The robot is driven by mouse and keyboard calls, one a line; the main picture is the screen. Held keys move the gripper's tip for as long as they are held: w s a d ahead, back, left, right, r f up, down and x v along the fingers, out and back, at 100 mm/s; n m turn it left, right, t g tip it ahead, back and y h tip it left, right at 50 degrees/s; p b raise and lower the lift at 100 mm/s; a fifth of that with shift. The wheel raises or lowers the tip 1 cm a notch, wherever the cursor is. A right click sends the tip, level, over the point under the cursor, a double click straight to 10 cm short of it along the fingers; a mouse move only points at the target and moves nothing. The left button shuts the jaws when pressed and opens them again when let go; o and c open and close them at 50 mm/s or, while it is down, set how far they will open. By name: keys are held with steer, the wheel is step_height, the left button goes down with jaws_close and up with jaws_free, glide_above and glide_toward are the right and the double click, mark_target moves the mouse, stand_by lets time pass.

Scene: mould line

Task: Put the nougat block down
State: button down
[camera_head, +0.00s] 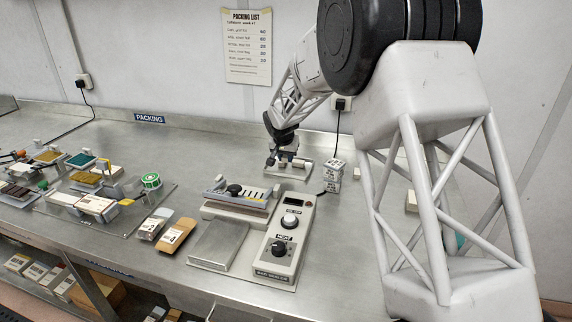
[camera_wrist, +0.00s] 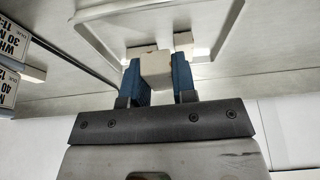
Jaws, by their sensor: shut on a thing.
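In the wrist view the pale beige nougat block (camera_wrist: 156,68) is held between the two blue fingers of my gripper (camera_wrist: 158,80). The gripper is shut on it. Beyond it, two more pale blocks (camera_wrist: 183,39) show against a light metal tray (camera_wrist: 225,45) with a raised rim; part of one is hidden by the held block. In the head view my gripper (camera_head: 284,160) is over the same small tray (camera_head: 296,173) near the back of the bench. The held block is too small there to make out clearly. I cannot tell whether it touches the tray.
Labelled white boxes (camera_head: 334,170) stand just right of the tray. A heat sealer (camera_head: 240,195) and its control box (camera_head: 285,243) stand in front of it. A green-topped roll (camera_head: 150,181) and packets (camera_head: 173,236) lie left. The bench back left of the tray is clear.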

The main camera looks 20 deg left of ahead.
mark_target(285, 161)
steer(key=shift+f, duration=1.6)
steer(key=shift+f, duration=0.5)
steer(key=c, duration=0.9)
jaws_free()
steer(key=shift+r, duration=0.15)
steer(key=shift+r, duration=0.45)
steer(key=v, duration=1.2)
steer(key=shift+s+f, duration=0.1)
steer(key=shift+d, duration=0.1)
